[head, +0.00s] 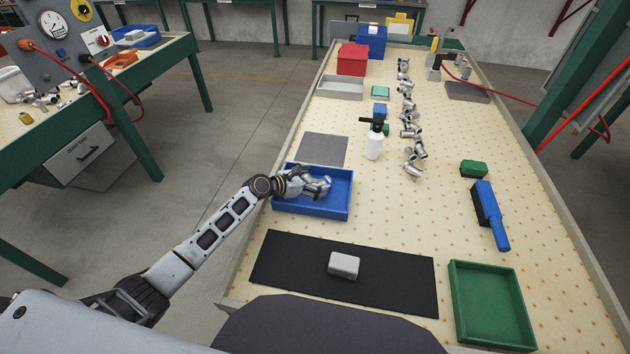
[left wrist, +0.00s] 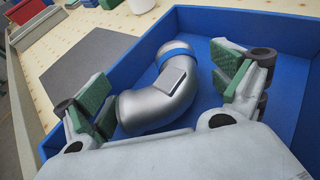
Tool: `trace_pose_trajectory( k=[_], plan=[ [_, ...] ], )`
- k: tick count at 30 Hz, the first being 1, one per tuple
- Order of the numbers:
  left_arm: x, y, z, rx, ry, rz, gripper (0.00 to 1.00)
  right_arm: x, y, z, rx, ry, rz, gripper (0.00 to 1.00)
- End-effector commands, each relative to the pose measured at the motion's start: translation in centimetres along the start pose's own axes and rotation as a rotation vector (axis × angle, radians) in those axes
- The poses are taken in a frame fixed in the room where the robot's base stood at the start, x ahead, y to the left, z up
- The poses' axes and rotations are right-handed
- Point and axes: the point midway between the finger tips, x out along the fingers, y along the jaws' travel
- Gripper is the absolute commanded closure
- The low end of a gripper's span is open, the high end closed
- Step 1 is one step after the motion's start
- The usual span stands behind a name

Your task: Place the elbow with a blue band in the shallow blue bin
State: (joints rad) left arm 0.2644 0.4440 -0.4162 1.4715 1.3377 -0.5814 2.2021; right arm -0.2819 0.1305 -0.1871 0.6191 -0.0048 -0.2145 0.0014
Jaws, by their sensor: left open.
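The elbow with a blue band (left wrist: 160,95) is a silver pipe bend lying inside the shallow blue bin (left wrist: 290,32); its blue band shows near the upper end in the left wrist view. In the head view the elbow (head: 318,187) and the bin (head: 318,210) are at the left edge of the table. My left gripper (head: 306,186) is over the bin. In the left wrist view its green-padded fingers (left wrist: 162,98) are open, one on each side of the elbow. I cannot tell whether either pad touches it. My right gripper is not in view.
A black mat (head: 285,275) with a grey block (head: 344,265) lies in front of the bin, and a grey pad (head: 323,149) behind it. A spray bottle (head: 374,142) and a row of several silver fittings (head: 410,130) stand to the right. A green tray (head: 490,335) is at front right.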

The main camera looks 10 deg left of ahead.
Motion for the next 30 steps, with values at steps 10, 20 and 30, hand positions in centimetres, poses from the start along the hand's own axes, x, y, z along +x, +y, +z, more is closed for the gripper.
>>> trace_pose_trajectory(
  k=[10,20,30],
  plan=[
    [-1.1,0.0,0.2,-0.001,0.0,0.0,0.05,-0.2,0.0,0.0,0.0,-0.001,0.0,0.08],
    [-4.5,0.0,0.1,0.001,0.002,0.0,0.05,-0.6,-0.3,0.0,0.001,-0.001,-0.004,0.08],
    [-8.1,0.0,0.1,0.0,0.002,0.0,0.05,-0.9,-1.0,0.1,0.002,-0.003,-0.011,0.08]
  ],
)
